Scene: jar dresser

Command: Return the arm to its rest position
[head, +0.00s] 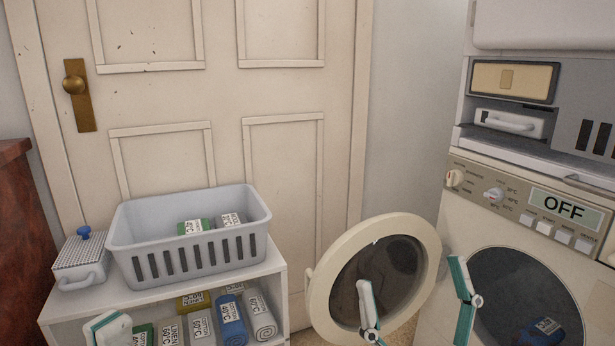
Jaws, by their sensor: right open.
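My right gripper (410,274) is at the lower right of the head view. Its two teal-and-white fingers are spread wide apart with nothing between them, in front of the open round washer door (328,262) and the washing machine (600,245). Of my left gripper (108,328), only a teal-and-white part shows at the bottom left edge, in front of the shelf unit. Whether it is open or shut is hidden below the frame.
A grey basket (150,238) with rolled labelled cloths stands on the white shelf unit (272,268), beside a small lidded box (80,262). More rolls (231,318) fill the shelf below. A blue item (545,328) lies in the dark drum. A closed door (220,95) stands behind.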

